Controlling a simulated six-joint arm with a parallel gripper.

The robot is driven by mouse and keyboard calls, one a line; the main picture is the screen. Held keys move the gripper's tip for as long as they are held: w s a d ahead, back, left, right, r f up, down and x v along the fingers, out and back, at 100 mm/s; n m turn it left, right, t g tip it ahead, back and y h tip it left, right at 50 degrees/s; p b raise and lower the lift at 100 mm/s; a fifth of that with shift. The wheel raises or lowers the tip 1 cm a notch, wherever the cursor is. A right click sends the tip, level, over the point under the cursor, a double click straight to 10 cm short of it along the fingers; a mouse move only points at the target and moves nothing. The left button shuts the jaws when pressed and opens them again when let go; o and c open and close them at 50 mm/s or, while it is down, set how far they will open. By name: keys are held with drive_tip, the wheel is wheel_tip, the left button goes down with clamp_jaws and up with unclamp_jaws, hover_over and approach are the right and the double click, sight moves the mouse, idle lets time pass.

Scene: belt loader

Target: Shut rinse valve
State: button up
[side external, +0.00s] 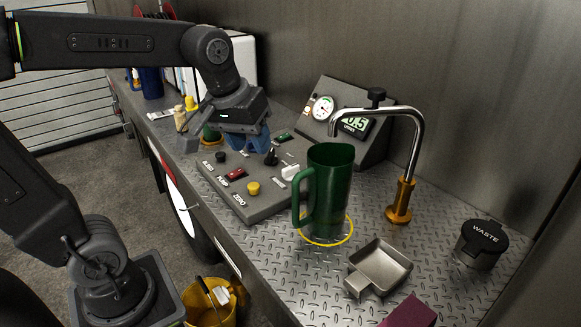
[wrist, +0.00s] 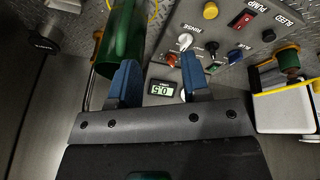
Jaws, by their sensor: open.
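The rinse valve is a white knob (side external: 290,172) on the grey sloped control panel (side external: 262,207), close to the green jug. In the wrist view the white knob (wrist: 185,42) sits by the RINSE lettering, ahead of my fingertips and toward the right finger. I cannot tell from its angle whether it is open or shut. My gripper (side external: 256,145) hangs above the far part of the panel, left of the knob in the side view. Its blue fingers are apart and empty in the wrist view (wrist: 157,70), touching nothing that I can see.
The green jug (side external: 331,180) stands on a yellow ring under the bent spout (side external: 413,140). Black (side external: 271,157), red (side external: 235,174) and yellow (side external: 253,188) controls crowd the panel. A display (side external: 355,124) reads 0.5. A metal tray (side external: 381,266) and waste cup (side external: 480,245) stand to the right.

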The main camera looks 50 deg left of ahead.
sight(291, 167)
drive_tip(key=o, duration=0.5)
drive_tip(key=w+a+n, duration=0.1)
drive_tip(key=w+n, duration=0.1)
drive_tip(key=w, duration=0.1)
drive_tip(key=w+a+n+g, duration=0.1)
drive_tip(key=w+a+n, duration=0.1)
drive_tip(key=w, duration=0.1)
drive_tip(key=w+a+n+g, duration=0.1)
drive_tip(key=w+a+n, duration=0.1)
drive_tip(key=w, duration=0.1)
drive_tip(key=shift+w+a+f, duration=0.1)
drive_tip(key=shift+w+f, duration=0.15)
drive_tip(key=shift+w, duration=0.15)
drive_tip(key=shift+c, duration=0.2)
drive_tip(key=shift+o, duration=1.1)
drive_tip(key=w+a+f+n+g, duration=0.1)
drive_tip(key=w+a+f+n, duration=0.3)
drive_tip(key=w+a+n, duration=0.2)
drive_tip(key=shift+w+a+f+g, duration=0.3)
drive_tip(key=shift+w+g, duration=0.1)
drive_tip(key=shift+w, duration=0.6)
wheel_tip(291, 167, down, 14)
drive_tip(key=shift+w+a+r, duration=0.1)
drive_tip(key=shift+c, duration=0.3)
drive_tip(key=c, duration=0.9)
